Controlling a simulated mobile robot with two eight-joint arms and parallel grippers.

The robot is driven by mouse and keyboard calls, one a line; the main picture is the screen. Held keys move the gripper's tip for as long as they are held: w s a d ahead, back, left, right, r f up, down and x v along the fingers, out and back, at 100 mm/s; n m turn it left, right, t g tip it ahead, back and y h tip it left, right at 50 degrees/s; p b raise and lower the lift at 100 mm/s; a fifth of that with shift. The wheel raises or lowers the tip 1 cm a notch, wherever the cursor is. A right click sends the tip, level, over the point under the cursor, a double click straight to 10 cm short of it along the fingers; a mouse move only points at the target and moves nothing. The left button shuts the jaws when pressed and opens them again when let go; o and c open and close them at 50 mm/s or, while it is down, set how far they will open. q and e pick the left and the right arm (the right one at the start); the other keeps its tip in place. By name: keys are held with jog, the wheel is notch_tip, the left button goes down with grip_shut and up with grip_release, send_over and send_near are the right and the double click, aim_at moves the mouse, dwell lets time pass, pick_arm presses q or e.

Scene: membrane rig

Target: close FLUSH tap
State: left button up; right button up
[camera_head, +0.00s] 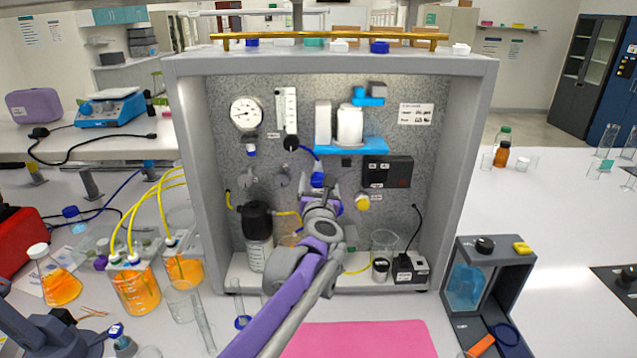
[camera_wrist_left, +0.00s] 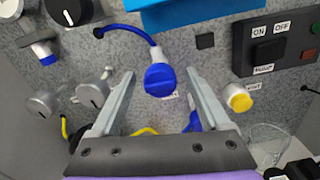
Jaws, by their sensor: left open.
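A blue tap knob (camera_wrist_left: 160,80) with a white indicator line stands out from the grey speckled panel, and a blue tube runs into its top. It also shows in the head view (camera_head: 318,180). A label behind it is mostly covered, so I cannot read whether it says FLUSH. My left gripper (camera_wrist_left: 160,73) is open, with one finger on each side of this knob and gaps visible on both sides. In the head view the gripper (camera_head: 319,188) is in front of the panel. A yellow knob (camera_wrist_left: 239,99) with a small label sits to the right. My right gripper is not in view.
Grey taps (camera_wrist_left: 92,92) are left of the gripper. A dark switch box (camera_head: 387,171) with ON and OFF labels is to the right, and a blue shelf (camera_head: 352,145) is above. A dark-capped bottle (camera_head: 258,240) stands at lower left inside the grey frame.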

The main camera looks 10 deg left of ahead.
pick_arm(q)
jog(key=shift+c, duration=0.2)
grip_shut()
jog(key=shift+m, duration=0.3)
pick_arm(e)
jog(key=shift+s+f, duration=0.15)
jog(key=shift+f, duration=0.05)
pick_arm(q)
jog(key=m+b, duration=0.1)
jog(key=m, duration=0.2)
jog(key=shift+f, duration=0.15)
jog(key=m+b, duration=0.2)
jog(key=m, duration=0.3)
jog(key=shift+m, duration=0.3)
jog(key=m+b, duration=0.1)
jog(key=m, duration=0.3)
jog(key=shift+d, duration=0.1)
jog(key=m+b, duration=0.1)
jog(key=m, duration=0.3)
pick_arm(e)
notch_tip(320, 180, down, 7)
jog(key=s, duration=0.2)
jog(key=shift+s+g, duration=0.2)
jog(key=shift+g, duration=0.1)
pick_arm(q)
jog(key=shift+m, duration=0.4)
